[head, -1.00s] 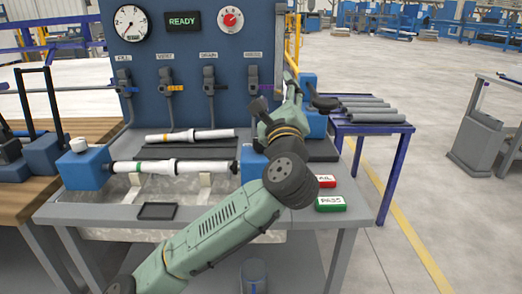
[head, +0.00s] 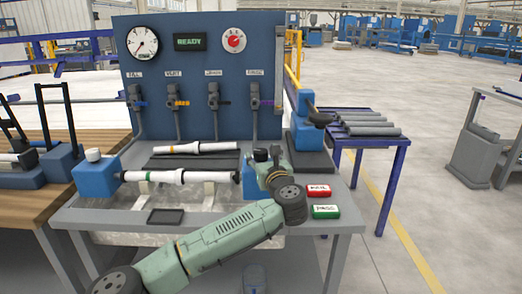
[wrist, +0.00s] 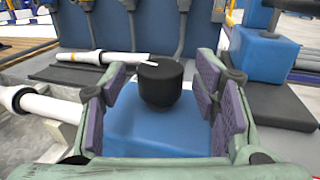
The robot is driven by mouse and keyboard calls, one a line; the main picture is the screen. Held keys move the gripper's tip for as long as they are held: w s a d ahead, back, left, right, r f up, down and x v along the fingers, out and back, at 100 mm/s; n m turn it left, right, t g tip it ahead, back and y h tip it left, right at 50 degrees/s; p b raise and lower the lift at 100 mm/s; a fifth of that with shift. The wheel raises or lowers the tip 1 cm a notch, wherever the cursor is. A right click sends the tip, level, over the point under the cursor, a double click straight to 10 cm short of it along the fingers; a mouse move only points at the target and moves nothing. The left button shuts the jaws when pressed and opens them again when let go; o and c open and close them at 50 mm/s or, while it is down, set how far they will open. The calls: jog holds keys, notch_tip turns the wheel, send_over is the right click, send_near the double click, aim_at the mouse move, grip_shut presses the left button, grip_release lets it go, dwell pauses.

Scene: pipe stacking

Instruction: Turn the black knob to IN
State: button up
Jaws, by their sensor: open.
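A black knob (wrist: 160,84) stands upright on top of a blue block (wrist: 150,130) in the wrist view. In the head view this knob (head: 261,155) shows just behind my gripper (head: 272,165), on the right-hand blue block (head: 249,186) at the end of the white pipe. My gripper (wrist: 161,95) is open, with one purple-padded finger on each side of the knob. Gaps show between the pads and the knob, so it is not gripped. No IN marking is readable.
A white pipe (head: 190,177) runs between the right block and a left blue block (head: 97,181). A second pipe (head: 198,147) lies behind. A tall blue clamp (head: 307,130) stands to the right.

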jog(key=shift+x, duration=0.9)
jog(key=shift+c, duration=0.2)
jog(key=c, duration=1.1)
